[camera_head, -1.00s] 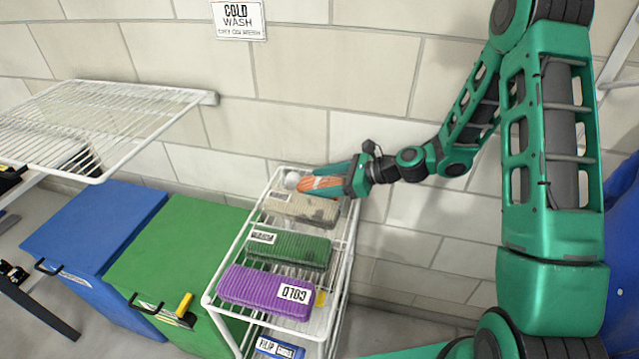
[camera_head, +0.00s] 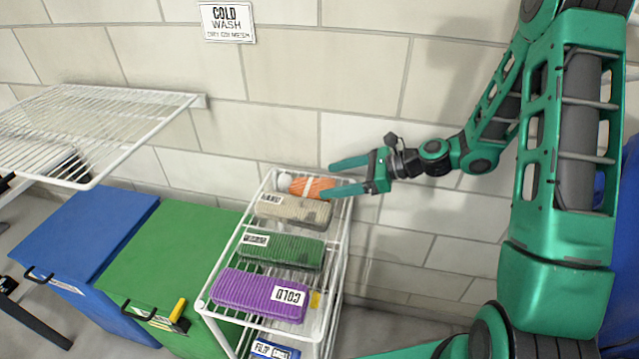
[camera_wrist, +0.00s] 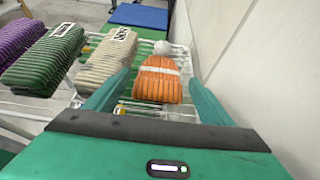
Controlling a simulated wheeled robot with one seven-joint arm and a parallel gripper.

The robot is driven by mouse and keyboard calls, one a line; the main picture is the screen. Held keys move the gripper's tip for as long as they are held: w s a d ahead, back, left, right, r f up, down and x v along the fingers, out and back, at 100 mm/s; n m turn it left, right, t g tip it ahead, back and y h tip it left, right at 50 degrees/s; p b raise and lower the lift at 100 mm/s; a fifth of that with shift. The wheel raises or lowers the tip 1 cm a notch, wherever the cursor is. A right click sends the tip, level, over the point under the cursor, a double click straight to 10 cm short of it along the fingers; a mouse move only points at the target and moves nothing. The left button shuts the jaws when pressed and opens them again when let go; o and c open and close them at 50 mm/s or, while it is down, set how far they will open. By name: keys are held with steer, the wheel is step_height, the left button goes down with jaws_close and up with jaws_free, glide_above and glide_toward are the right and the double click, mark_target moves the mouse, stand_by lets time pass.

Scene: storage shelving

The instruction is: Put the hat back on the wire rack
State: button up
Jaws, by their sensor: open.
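The hat is orange with a white band and a grey-white pompom; in the wrist view the hat (camera_wrist: 157,84) lies on the wire rack, beyond and between my fingers. In the head view the hat (camera_head: 312,187) lies at the back end of the top shelf of the white wire rack (camera_head: 233,232), beside a beige folded cloth. My gripper (camera_head: 350,178) is open and empty, just right of the hat, its fingers spread apart. In the wrist view my gripper (camera_wrist: 160,95) shows both fingertips near the hat's brim, with nothing held.
Beige (camera_head: 292,209), green (camera_head: 281,249) and purple (camera_head: 260,293) folded cloths line the top shelf in front of the hat. A tiled wall stands close behind. Green (camera_head: 170,250) and blue (camera_head: 85,235) bins and an empty wire shelf (camera_head: 85,125) are at left.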

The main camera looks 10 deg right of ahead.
steer(key=shift+v, duration=2.35)
steer(key=s+d+r+n+g+h, duration=0.1)
steer(key=s+d+r+n+h, duration=0.2)
steer(key=s+d, duration=0.4)
steer(key=s+d+r+n+g+h, duration=0.2)
steer(key=s+d+n, duration=0.5)
steer(key=s, duration=0.7)
steer(key=s+d+r+n+g+h, duration=0.2)
steer(key=s+d+r+n+h, duration=0.2)
steer(key=s, duration=0.7)
steer(key=d+n+h, duration=0.2)
steer(key=d, duration=0.2)
steer(key=shift+h, duration=0.3)
steer(key=shift+s+r, duration=0.1)
